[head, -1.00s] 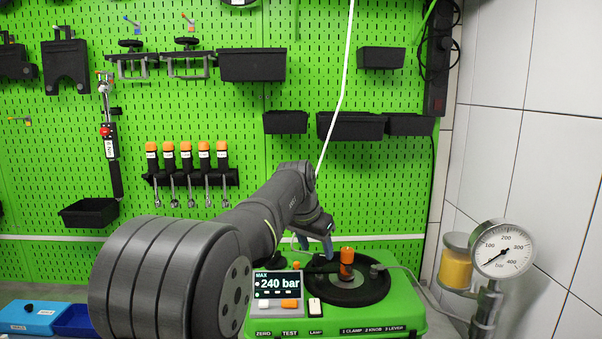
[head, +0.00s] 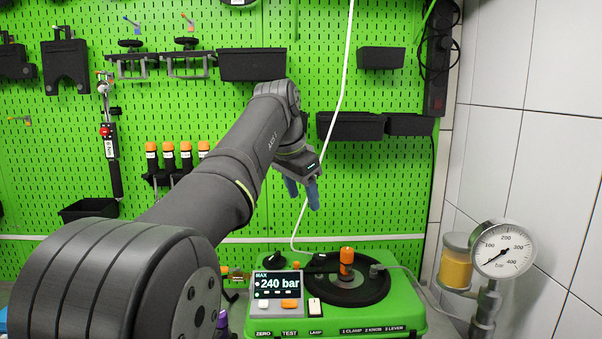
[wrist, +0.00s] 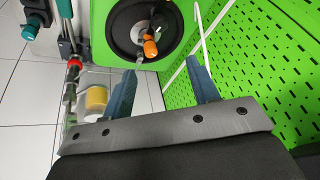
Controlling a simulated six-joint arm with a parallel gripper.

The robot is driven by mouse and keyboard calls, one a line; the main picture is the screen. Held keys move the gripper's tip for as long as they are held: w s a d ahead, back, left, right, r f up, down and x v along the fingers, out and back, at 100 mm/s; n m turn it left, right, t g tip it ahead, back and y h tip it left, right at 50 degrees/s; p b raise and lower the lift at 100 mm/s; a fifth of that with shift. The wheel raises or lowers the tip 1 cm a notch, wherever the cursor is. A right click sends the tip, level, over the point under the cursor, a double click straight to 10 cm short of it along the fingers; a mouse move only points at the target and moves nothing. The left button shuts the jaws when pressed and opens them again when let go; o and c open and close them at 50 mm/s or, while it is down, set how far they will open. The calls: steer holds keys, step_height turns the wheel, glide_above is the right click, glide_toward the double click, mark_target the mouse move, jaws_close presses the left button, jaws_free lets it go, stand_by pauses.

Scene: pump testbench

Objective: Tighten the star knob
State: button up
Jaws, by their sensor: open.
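A black knob-like part (head: 275,258), which looks like the star knob, sits on the green testbench (head: 405,298) behind the left side of the display. An orange-topped part (head: 347,257) stands upright on the black round plate, and it also shows in the wrist view (wrist: 150,47). My gripper (head: 302,195) is open and empty, its two blue fingers pointing down well above the bench. In the wrist view the fingers (wrist: 160,68) are apart with nothing between them. I cannot tell how tight the knob is.
The display (head: 278,285) reads 240 bar. A pressure gauge (head: 503,250) stands at the right by a yellow-filled jar (head: 456,265). A white cable (head: 304,215) hangs close behind my gripper. Black bins (head: 350,126) are on the green pegboard.

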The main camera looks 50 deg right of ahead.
steer(key=shift+s+a+r+m, duration=0.25)
steer(key=shift+r+m, duration=0.55)
steer(key=shift+m, duration=0.45)
steer(key=shift+s+a+r+m, duration=0.25)
steer(key=shift+r+m, duration=0.6)
steer(key=shift+m, duration=0.45)
steer(key=shift+s+a+r+m, duration=0.15)
steer(key=shift+a+r+m, duration=0.15)
steer(key=shift+r+m, duration=0.75)
steer(key=shift+f, duration=0.25)
steer(key=n+t, duration=0.1)
steer(key=n, duration=1.4)
glide_toward(319, 256)
steer(key=shift+t+y, duration=0.3)
steer(key=x, duration=0.9)
steer(key=shift+s+d, duration=0.15)
steer(key=shift+d, duration=0.2)
